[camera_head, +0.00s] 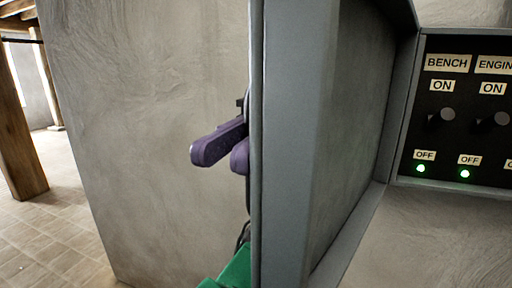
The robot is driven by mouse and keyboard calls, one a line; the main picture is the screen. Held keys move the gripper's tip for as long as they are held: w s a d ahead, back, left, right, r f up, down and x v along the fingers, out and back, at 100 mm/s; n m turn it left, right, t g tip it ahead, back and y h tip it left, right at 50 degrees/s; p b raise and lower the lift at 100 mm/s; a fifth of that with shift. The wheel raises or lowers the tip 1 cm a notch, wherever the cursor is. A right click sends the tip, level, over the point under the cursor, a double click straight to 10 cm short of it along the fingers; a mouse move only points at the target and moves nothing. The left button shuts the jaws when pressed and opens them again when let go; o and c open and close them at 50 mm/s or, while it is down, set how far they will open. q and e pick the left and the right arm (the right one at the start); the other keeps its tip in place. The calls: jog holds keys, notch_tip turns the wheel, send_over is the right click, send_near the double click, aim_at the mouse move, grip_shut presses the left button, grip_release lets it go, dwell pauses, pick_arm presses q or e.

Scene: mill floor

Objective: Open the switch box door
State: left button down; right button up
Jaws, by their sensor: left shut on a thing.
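The grey switch box door (292,150) stands swung out, close in front of the camera and nearly edge-on, with its recessed inner face to the right. The switch panel (460,130) shows at the right, black with labels BENCH and ENGIN, dark knobs and green lights by the OFF labels. My left gripper (222,152), with purple fingers, is at the door's outer side, left of its edge. It is shut on the door's handle, but the handle and the grip itself are mostly hidden behind the door. My right gripper is not in view.
A plastered grey wall (150,140) fills the area left of the door. Further left are a wooden post (20,130) and open tiled floor (60,230). A green piece (236,270) shows low beside the door edge.

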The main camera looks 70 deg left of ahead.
aim_at(346, 131)
pick_arm(q)
jog(key=shift+r, duration=0.15)
jog(key=c, duration=1.1)
grip_release()
jog(key=shift+w+a, duration=0.15)
jog(key=p+v, duration=0.1)
jog(key=v, duration=1)
jog(key=shift+w+a, duration=0.25)
